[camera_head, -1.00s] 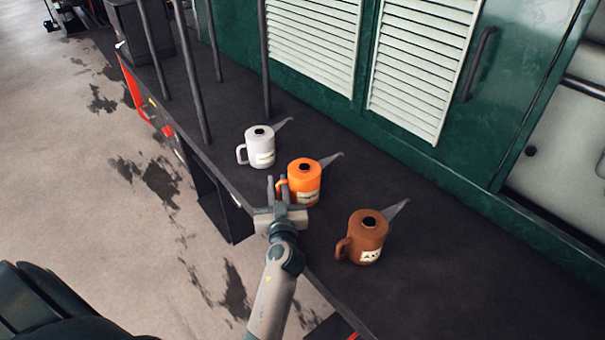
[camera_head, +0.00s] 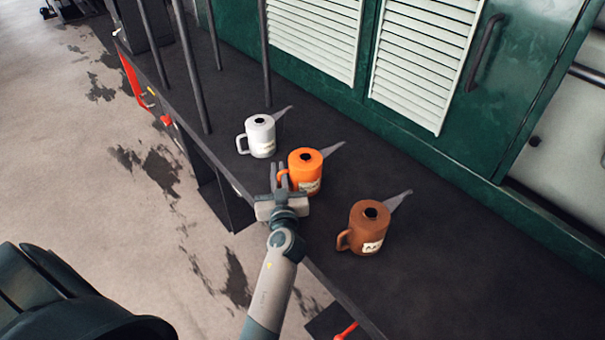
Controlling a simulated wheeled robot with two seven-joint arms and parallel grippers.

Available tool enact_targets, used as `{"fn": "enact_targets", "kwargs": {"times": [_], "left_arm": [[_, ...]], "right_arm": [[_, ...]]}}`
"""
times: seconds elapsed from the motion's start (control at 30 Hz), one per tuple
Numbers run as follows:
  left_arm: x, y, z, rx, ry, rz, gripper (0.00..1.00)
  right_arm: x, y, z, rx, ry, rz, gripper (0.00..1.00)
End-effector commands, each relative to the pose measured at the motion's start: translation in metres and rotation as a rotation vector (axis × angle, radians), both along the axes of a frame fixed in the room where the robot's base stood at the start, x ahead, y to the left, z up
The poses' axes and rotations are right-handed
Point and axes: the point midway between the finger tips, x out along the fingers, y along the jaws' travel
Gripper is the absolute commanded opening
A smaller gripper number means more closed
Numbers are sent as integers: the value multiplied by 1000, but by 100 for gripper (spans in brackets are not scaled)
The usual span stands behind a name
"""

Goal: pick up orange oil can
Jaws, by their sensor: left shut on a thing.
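The orange oil can (camera_head: 306,162) stands upright on the dark ledge, between a white can and a brown can. It has a dark cap opening, a pale label, a grey spout pointing right and a handle on its left side. My left gripper (camera_head: 279,180) is at that handle, shut on it, with its fingers upright. The fingers partly hide the handle. The can appears to rest on the ledge. My right gripper is not in view.
The white can (camera_head: 261,138) stands close behind and left of the orange one. The brown can (camera_head: 366,228) stands nearer and to the right. Dark upright poles (camera_head: 192,75) rise at the ledge's far left. A green wall with louvred panels (camera_head: 420,60) backs the ledge (camera_head: 440,270).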

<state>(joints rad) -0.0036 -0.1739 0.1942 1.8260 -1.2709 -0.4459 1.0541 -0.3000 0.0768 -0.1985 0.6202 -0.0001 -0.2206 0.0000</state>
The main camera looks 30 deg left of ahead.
Motion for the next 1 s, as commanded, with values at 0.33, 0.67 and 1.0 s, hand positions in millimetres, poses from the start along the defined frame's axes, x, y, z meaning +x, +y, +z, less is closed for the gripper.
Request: {"fn": "enact_targets", "kwargs": {"times": [0.33, 0.67, 1.0], "left_arm": [[-6, 3, 10, 0, -2, 0, 0], [-47, 19, 39, 1, -1, 1, 0], [-104, 43, 71, 1, -1, 1, 0]], "right_arm": [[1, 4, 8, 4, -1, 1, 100], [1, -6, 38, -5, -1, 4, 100], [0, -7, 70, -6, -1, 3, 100]]}}
